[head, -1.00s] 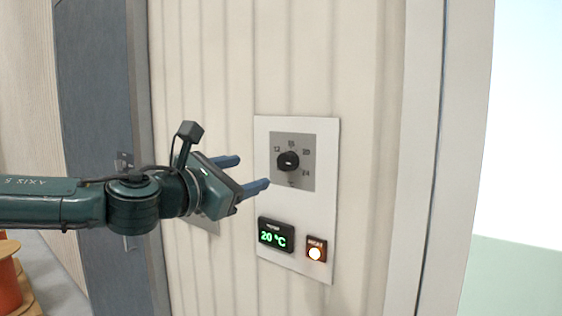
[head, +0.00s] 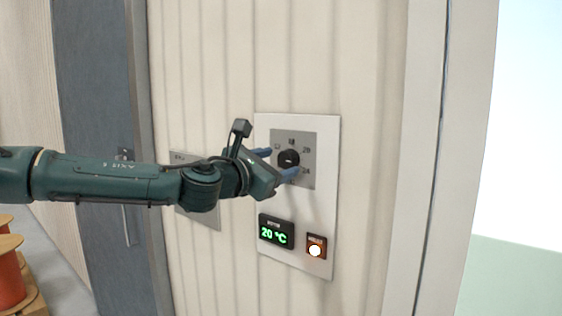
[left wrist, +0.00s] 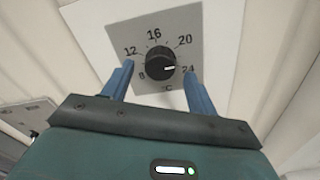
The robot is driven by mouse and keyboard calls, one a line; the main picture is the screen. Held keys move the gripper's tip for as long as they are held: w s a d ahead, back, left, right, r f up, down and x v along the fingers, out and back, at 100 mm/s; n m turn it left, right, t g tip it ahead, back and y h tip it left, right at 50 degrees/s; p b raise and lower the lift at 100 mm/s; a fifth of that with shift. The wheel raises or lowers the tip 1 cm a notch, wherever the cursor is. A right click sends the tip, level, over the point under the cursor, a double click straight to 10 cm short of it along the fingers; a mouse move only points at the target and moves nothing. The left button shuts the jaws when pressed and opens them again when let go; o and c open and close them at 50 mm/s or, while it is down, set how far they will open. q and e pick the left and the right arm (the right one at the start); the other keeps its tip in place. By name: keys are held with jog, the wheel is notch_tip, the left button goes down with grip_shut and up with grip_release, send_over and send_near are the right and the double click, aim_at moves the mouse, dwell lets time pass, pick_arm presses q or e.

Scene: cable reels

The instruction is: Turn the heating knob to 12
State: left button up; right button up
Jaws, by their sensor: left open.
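The heating knob (head: 289,158) is a round black dial on a grey square plate, marked 8, 12, 16, 20 and 24 around it. In the left wrist view the knob (left wrist: 160,63) shows a white pointer line towards the right, close to 24. My left gripper (head: 280,163) is open, with its blue fingers reaching to either side of the knob. In the left wrist view the fingertips (left wrist: 158,66) stand left and right of the knob, with gaps on both sides. My right gripper is not in view.
A green display (head: 276,232) below reads 20 °C, and a lit orange heat button (head: 316,246) sits beside it. Another wall plate (head: 200,200) is behind my left arm. A dark door (head: 95,100) and an orange reel (head: 10,275) are at the left.

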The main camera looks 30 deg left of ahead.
pick_arm(q)
jog(key=shift+w, duration=1)
jog(key=shift+c, duration=0.6)
jog(key=c, duration=0.9)
jog(key=shift+o, duration=0.2)
